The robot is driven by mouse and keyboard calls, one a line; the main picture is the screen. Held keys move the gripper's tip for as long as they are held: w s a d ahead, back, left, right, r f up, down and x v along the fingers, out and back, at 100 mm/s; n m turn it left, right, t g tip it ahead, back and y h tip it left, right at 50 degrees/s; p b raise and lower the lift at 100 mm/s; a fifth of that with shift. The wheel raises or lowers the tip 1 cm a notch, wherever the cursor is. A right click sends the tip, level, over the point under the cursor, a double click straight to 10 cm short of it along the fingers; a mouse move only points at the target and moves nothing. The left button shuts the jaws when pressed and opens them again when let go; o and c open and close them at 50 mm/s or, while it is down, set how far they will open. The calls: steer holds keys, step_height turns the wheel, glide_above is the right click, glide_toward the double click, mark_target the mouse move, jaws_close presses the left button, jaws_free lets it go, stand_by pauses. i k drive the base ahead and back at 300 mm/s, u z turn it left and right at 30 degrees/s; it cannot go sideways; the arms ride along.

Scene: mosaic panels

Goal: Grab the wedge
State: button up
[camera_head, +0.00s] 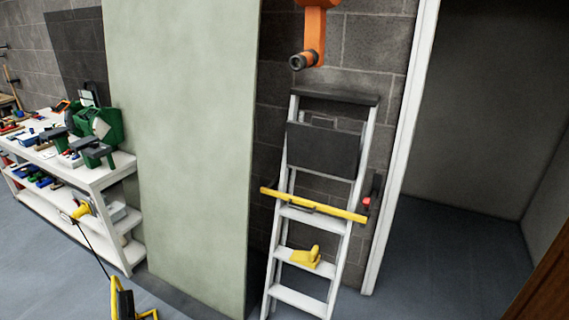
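A small yellow piece (305,257) with a flat base and a raised part lies on a lower step of the white stepladder (283,254). It may be the wedge, but it is too small to tell for sure. Nothing touches it from above. My gripper is not in view.
An orange part with a grey round end (312,35) hangs in from the top; I cannot tell what it belongs to. A yellow level (314,205) lies across the ladder. A pale green panel (180,150) stands left of it. A white workbench (110,172) holds tools. A doorway opens right.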

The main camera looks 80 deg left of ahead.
mark_target(311, 258)
steer(key=u, duration=0.05)
steer(key=k, duration=0.15)
steer(key=z, duration=0.9)
steer(key=i, duration=0.95)
steer(key=u, duration=3.55)
steer(key=i, duration=0.5)
steer(key=k, duration=0.55)
steer(key=u, duration=0.7)
steer(key=i, duration=0.6)
steer(key=u, duration=0.35)
